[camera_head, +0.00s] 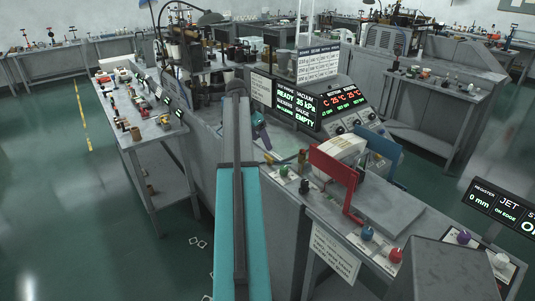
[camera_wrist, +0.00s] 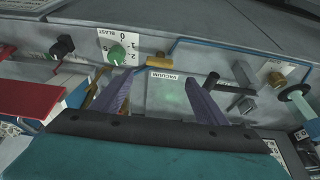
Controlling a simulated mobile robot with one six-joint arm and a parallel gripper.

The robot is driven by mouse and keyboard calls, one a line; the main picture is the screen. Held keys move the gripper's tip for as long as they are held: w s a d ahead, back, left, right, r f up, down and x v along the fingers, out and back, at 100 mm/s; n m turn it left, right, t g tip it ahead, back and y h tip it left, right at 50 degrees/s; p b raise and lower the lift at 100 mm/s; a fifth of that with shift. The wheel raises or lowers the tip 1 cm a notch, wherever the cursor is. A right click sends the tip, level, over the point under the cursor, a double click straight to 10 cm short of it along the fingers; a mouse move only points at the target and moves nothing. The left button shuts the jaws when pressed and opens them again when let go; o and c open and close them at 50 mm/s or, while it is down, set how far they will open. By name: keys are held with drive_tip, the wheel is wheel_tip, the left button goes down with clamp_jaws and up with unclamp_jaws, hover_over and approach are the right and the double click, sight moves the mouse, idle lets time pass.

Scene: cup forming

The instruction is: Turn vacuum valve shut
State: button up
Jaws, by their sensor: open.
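In the wrist view, a small panel label reading VACUUM (camera_wrist: 163,75) sits ahead, between my fingertips. A brass fitting (camera_wrist: 158,61) with a blue pipe lies just above it. A black-ended lever (camera_wrist: 211,79) stands right of the label, beside my right finger; I cannot tell for sure which part is the vacuum valve's handle. My gripper (camera_wrist: 160,79) is open with two purple fingers apart and nothing seen between them. In the head view my gripper (camera_head: 260,132) is small, beside the machine's front; the valve is not distinguishable there.
A green knob (camera_wrist: 117,55) on a BLAST dial and a black knob (camera_wrist: 62,47) lie left in the wrist view. A red part (camera_wrist: 38,97) is at far left, a grey-green ring (camera_wrist: 291,94) at right. The head view's display (camera_head: 306,104) reads vacuum 35 kPa.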

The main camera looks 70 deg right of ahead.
sight(268, 156)
drive_tip(key=shift+p+x, duration=1.55)
drive_tip(key=shift+x, duration=3.2)
drive_tip(key=shift+d, duration=0.1)
drive_tip(key=shift+c, duration=0.4)
drive_tip(key=c, duration=1)
